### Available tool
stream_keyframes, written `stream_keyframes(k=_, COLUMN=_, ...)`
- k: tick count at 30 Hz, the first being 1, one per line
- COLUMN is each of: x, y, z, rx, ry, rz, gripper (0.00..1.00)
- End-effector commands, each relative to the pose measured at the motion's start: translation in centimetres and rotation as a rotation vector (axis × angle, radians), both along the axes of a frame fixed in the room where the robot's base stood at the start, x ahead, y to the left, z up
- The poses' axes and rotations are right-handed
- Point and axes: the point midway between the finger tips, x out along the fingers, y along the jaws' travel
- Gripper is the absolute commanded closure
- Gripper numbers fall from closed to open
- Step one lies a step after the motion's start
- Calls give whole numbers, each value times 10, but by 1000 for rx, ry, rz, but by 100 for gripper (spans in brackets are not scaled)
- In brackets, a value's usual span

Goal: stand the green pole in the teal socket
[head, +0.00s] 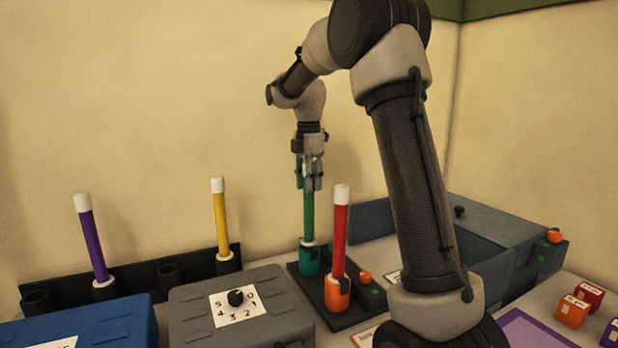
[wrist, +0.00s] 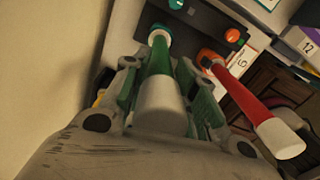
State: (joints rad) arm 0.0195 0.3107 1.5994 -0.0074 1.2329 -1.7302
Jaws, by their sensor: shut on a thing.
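The green pole (head: 308,216) is upright, with its lower end at the teal socket (head: 309,260) and a white ring at the socket's mouth. My gripper (head: 312,182) is shut on the upper part of the green pole, pointing down from above. In the wrist view the green pole (wrist: 158,62) runs between my fingers (wrist: 160,85), with its white top cap (wrist: 160,105) near the camera. The teal socket shows only in small part there (wrist: 160,32). How deep the pole sits in the socket cannot be told.
A red pole (head: 340,235) stands in an orange socket (head: 337,294) just right of the teal one, on the same dark base (head: 353,318). A black rack (head: 135,283) at left holds a purple pole (head: 93,240) and a yellow pole (head: 220,222). A grey dial box (head: 280,310) stands in front.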

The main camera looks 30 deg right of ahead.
Motion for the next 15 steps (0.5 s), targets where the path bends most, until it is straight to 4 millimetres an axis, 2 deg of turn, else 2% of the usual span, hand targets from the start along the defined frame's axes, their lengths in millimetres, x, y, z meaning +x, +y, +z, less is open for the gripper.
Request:
stream_keyframes(k=13, x=0, y=0, z=-7, rx=0, ry=-1, rz=0, gripper=100)
stream_keyframes(k=14, x=0, y=0, z=-7, rx=0, ry=-1, rz=0, gripper=71)
stream_keyframes(k=15, x=0, y=0, z=-7, rx=0, ry=-1, rz=0, gripper=63)
